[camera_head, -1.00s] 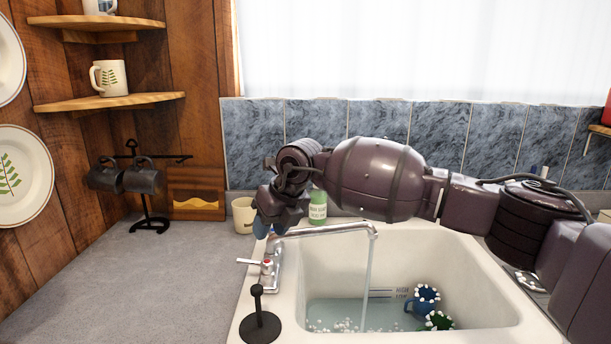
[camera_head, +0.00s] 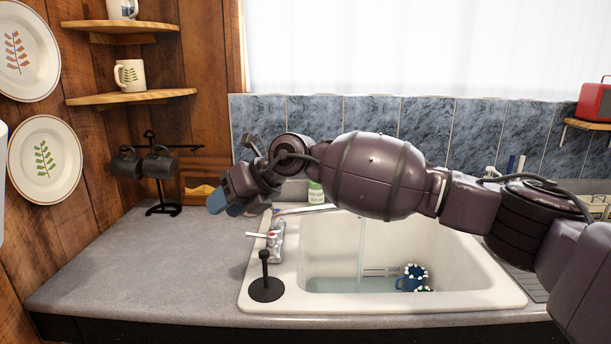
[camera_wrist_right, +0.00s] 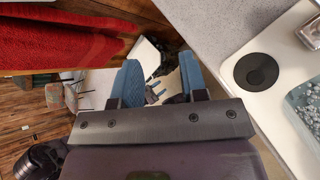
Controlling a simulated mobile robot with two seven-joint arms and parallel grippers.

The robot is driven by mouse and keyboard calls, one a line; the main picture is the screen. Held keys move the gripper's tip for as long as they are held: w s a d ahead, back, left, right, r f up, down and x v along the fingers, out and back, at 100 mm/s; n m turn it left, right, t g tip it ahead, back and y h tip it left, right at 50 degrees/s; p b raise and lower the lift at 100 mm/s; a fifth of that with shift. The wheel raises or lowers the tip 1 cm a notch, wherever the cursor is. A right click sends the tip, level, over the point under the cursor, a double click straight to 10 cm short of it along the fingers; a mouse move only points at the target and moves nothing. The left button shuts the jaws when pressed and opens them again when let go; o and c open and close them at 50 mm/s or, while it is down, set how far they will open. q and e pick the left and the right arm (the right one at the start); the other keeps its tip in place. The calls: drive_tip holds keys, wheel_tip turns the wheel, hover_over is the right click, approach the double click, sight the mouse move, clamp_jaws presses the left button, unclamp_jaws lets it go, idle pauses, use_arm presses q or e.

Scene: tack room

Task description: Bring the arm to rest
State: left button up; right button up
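My right arm reaches across the head view from the right, over the sink. Its gripper (camera_head: 229,206), with blue fingertips, is above the grey counter (camera_head: 150,255), left of the tap (camera_head: 274,238). In the right wrist view the two blue fingers (camera_wrist_right: 160,78) stand apart, with nothing seen gripped between them. My left gripper is not in view.
The white sink (camera_head: 510,295) holds water and a blue mug (camera_head: 411,278) with foam; a thin stream falls from the tap. A black stand (camera_head: 266,285) is at the sink's left front corner. Dark mugs (camera_head: 158,166) hang on a rack. A red cloth (camera_wrist_right: 60,38) shows in the wrist view.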

drive_tip(key=s+a+r+m+y, duration=0.35)
drive_tip(key=s+r+y, duration=0.25)
drive_tip(key=r+y, duration=0.3)
drive_tip(key=w+d+f+m+t, duration=0.2)
drive_tip(key=d+m+t, duration=0.35)
drive_tip(key=m, duration=0.25)
drive_tip(key=w+d+f+m+t, duration=0.2)
drive_tip(key=d+f+m+t, duration=0.1)
drive_tip(key=d+m+t, duration=0.3)
drive_tip(key=s+d+f+m+t+h, duration=0.2)
drive_tip(key=d+f+m+h, duration=0.5)
drive_tip(key=d+f+m, duration=0.45)
drive_tip(key=s+d+f+m+t+h, duration=0.2)
drive_tip(key=d+f+m+h, duration=0.6)
drive_tip(key=f, duration=0.6)
drive_tip(key=s+d+f+m+g+h, duration=0.1)
drive_tip(key=s+d+f+m+g, duration=0.1)
drive_tip(key=s+d+f, duration=0.3)
drive_tip(key=s+d+f+m+g+h, duration=0.1)
drive_tip(key=s+d+f, duration=0.3)
drive_tip(key=s+f, duration=0.6)
drive_tip(key=s+d+f+m+g+h, duration=0.2)
drive_tip(key=s+d+f, duration=0.3)
drive_tip(key=s, duration=0.7)
wheel_tip(320, 180, down, 2)
drive_tip(key=shift+d+f+m+g, duration=0.25)
drive_tip(key=shift+d+m+g, duration=0.1)
drive_tip(key=shift+m, duration=0.55)
